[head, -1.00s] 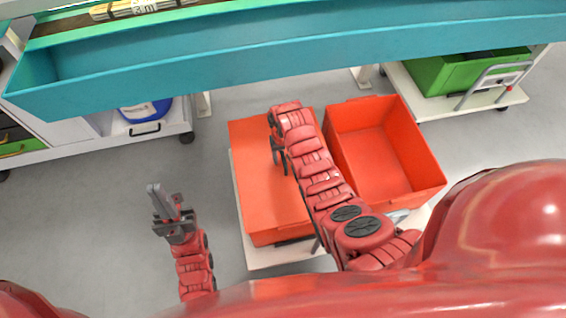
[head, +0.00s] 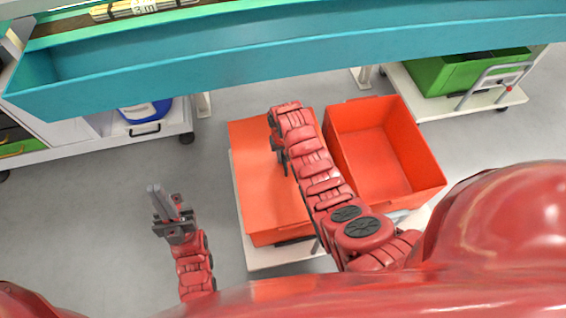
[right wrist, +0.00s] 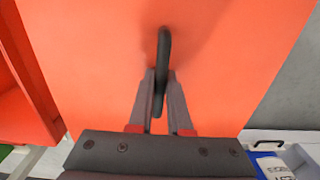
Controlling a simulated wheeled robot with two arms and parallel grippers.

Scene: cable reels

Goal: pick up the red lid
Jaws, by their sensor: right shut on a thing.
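The red lid (head: 262,190) lies flat over the left red box in the head view and fills most of the right wrist view (right wrist: 90,60). A dark upright handle (right wrist: 163,50) stands on it. My right gripper (right wrist: 160,100) is shut on this handle, with a finger on each side. In the head view my right gripper (head: 281,158) is over the lid, and my arm hides part of the lid and the handle. My left gripper (head: 155,189) is over bare floor at the left, apart from everything. Its jaw gap is hard to make out.
An open, empty red box (head: 385,150) stands close to the lid's right. Both are on a pale low platform (head: 262,257). A teal shelf edge (head: 300,55) crosses the top. A green crate (head: 465,72) is at upper right. The floor at left is clear.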

